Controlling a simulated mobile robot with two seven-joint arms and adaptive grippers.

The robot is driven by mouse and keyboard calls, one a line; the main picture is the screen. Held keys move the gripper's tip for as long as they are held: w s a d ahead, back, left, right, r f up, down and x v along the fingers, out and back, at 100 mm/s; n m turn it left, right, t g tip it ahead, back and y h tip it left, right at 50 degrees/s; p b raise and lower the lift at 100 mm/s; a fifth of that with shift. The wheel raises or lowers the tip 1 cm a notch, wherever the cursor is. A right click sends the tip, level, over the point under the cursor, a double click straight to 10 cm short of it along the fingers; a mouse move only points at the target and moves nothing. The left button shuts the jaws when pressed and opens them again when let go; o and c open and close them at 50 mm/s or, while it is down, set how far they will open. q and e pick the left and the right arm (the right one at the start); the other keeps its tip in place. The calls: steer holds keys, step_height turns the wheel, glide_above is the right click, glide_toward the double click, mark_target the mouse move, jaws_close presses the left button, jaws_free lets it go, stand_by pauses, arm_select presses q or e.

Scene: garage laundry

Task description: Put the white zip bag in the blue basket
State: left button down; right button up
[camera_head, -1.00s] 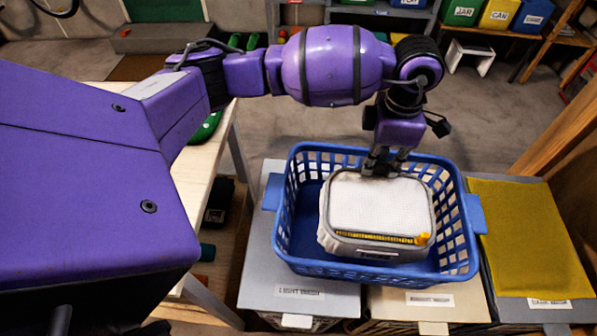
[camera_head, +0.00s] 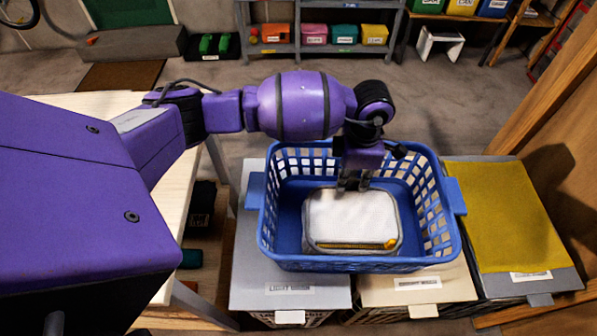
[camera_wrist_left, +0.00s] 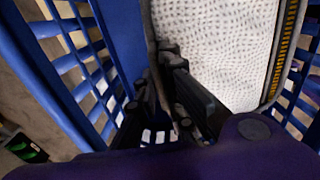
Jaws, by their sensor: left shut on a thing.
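The white zip bag (camera_head: 350,218) has grey sides and a yellow zip, and it is inside the blue basket (camera_head: 425,205), low near the front wall. My left gripper (camera_head: 352,187) reaches down into the basket and is shut on the bag's far edge. In the left wrist view the fingers (camera_wrist_left: 172,105) pinch the grey edge of the bag (camera_wrist_left: 215,45), with the basket's wall (camera_wrist_left: 75,75) close beside them. I cannot tell whether the bag's underside rests on the basket floor. My right gripper is in neither view.
The basket stands on hampers with labelled lids (camera_head: 290,290). A yellow cloth (camera_head: 505,215) lies on the right hamper. A pale table (camera_head: 165,235) is at the left, a wooden post (camera_head: 555,80) at the right. Shelves with coloured bins (camera_head: 345,35) stand at the back.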

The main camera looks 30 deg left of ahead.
arm_select(q)
steer(key=shift+w, duration=0.1)
steer(key=c, duration=1.9)
jaws_free()
steer(key=shift+o, duration=0.2)
steer(key=shift+r, duration=0.15)
steer(key=shift+r, duration=0.3)
step_height(320, 180, up, 11)
steer(key=shift+r, duration=0.2)
steer(key=shift+f, duration=0.1)
